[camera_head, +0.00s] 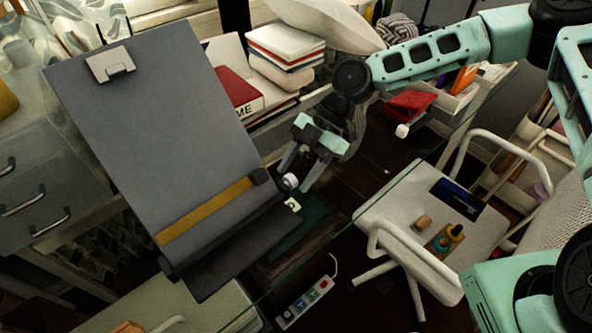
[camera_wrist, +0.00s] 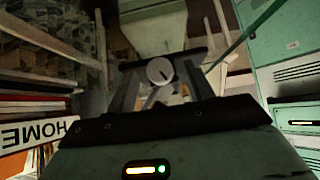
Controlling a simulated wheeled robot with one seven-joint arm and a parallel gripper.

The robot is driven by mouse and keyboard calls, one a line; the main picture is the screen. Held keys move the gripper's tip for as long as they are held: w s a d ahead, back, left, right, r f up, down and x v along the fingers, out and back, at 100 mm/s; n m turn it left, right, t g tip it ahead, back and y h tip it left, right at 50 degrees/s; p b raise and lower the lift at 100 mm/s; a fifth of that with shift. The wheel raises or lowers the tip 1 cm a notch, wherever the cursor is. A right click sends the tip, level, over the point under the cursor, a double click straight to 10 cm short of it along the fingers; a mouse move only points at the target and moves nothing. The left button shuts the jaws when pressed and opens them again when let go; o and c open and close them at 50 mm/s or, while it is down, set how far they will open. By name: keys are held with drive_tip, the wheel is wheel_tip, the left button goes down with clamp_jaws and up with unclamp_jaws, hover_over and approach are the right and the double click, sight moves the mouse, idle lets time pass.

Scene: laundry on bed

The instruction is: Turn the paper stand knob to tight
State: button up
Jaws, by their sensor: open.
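The paper stand (camera_head: 150,115) is a tilted grey board with a metal clip at its top and a yellow-brown bar across its lower part. A small round white knob (camera_head: 290,181) sits at the board's right edge, by the bar's end. My gripper (camera_head: 295,177) is open, with its fingers pointing down at the knob. In the wrist view, the knob (camera_wrist: 160,70) shows as a white disc with a dark line, between the two spread fingers. I cannot tell whether either finger touches it. The knob's tight marking is not readable.
A second small white part (camera_head: 292,205) lies just below the knob. Books and folded cloths (camera_head: 285,50) are behind the stand. A white chair (camera_head: 430,215) with small items stands to the right. A power strip (camera_head: 305,302) lies below. A glass edge crosses the middle.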

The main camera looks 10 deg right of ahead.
drive_tip(key=shift+s+a+f, duration=0.2)
drive_tip(key=shift+a+f, duration=0.05)
drive_tip(key=shift+f, duration=0.05)
drive_tip(key=shift+c, duration=0.2)
drive_tip(key=c, duration=0.9)
drive_tip(key=shift+c, duration=0.2)
drive_tip(key=shift+w, duration=0.1)
